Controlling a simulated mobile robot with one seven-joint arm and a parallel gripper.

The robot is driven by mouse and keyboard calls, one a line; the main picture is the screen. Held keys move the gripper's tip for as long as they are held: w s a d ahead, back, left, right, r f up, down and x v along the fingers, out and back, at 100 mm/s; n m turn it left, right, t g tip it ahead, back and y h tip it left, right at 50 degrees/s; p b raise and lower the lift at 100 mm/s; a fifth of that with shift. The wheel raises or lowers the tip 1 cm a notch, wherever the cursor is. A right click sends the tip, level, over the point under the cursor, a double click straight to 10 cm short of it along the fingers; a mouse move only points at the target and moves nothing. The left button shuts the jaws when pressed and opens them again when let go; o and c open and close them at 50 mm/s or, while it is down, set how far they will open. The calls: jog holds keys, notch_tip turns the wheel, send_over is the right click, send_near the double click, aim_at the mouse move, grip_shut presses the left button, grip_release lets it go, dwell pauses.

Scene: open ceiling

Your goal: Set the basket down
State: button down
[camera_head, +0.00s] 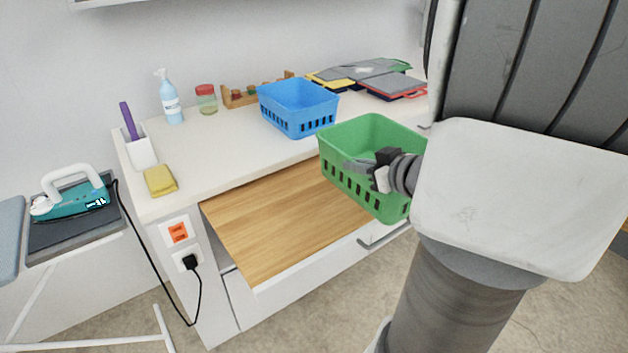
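A green basket (350,192) with slotted walls is over the right part of a pulled-out wooden board (270,228). My gripper (362,166) reaches in from the right and appears closed on the basket's near rim. My arm hides the basket's right side. I cannot tell whether the basket's bottom touches the board or hangs just above it. A blue basket (300,118) stands apart on the white counter (222,155) behind.
The board's left part is bare. On the counter are a yellow sponge (160,180), a white holder (141,150), a pump bottle (170,100), a jar (206,100), a spice rack (255,92) and folders (375,80). An iron (72,202) with a hanging cord is at left.

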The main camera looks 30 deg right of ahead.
aim_at(359, 187)
jog(key=b+x, duration=0.1)
jog(key=x, duration=0.3)
jog(key=d+f+b+x, duration=0.1)
jog(key=b+x, duration=0.1)
jog(key=x, duration=0.2)
jog(key=b+x, duration=0.1)
jog(key=x, duration=0.4)
jog(key=shift+s+d+f, duration=0.3)
jog(key=shift+s+f, duration=0.05)
jog(key=shift+f, duration=0.05)
jog(key=shift+f+b, duration=1.15)
jog(key=shift+f, duration=0.95)
jog(key=c, duration=1)
grip_release()
jog(key=shift+c, duration=0.2)
jog(key=p+v, duration=0.3)
jog(key=v, duration=0.7)
jog(key=shift+s+r+p, duration=0.25)
jog(key=shift+r+p, duration=0.1)
jog(key=shift+s+r, duration=0.15)
jog(key=shift+s, duration=0.55)
